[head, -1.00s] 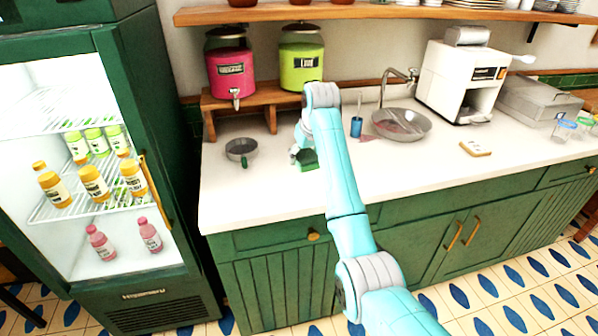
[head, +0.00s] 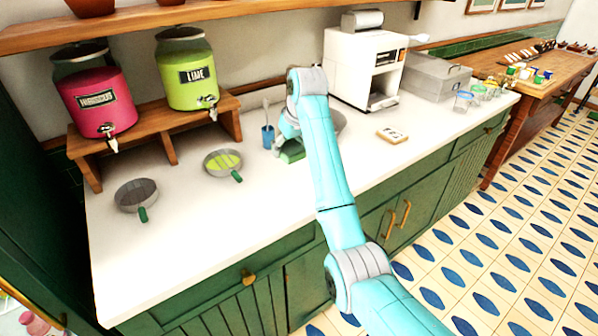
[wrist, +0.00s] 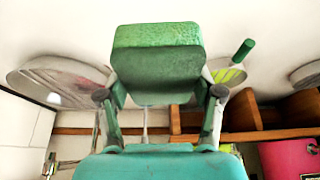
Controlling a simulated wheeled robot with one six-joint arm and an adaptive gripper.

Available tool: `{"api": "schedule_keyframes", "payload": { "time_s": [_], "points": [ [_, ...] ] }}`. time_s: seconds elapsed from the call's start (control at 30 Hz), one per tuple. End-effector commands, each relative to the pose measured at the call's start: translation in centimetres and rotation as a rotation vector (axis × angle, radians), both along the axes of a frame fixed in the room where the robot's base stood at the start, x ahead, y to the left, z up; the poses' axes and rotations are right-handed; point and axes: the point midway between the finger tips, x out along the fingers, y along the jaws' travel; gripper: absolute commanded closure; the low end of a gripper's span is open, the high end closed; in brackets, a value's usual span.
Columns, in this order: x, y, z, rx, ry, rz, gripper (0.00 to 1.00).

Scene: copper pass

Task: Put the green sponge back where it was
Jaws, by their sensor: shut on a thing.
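The green sponge (head: 291,153) is in my gripper (head: 287,140), over the white counter in front of the blue cup (head: 268,136) and the round metal sink bowl (head: 339,121). In the wrist view the sponge (wrist: 157,50) sits between the two fingers of my gripper (wrist: 158,95), which are shut on it. I cannot tell whether its underside touches the counter. My arm hides much of the sink bowl, which also shows at the left of the wrist view (wrist: 60,80).
A strainer with lime slices (head: 222,162) and a dark strainer (head: 136,194) lie to the left. Pink (head: 95,95) and lime (head: 186,72) dispensers stand on a wooden riser (head: 170,125). A white machine (head: 362,70) and small board (head: 391,135) are right. The front counter (head: 190,225) is clear.

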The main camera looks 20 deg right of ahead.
Motion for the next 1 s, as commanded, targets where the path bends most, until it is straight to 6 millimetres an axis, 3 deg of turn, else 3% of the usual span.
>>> {"api": "schedule_keyframes", "payload": {
  "time_s": [0.3,0.67,1.0],
  "points": [
    [-0.1,0.0,-5.1,-0.001,0.002,0.0,0.67],
    [-0.1,0.0,-8.9,-0.001,0.003,-0.001,0.67],
    [0.0,0.0,-9.4,-0.001,0.001,-0.001,0.67]
  ]
}}
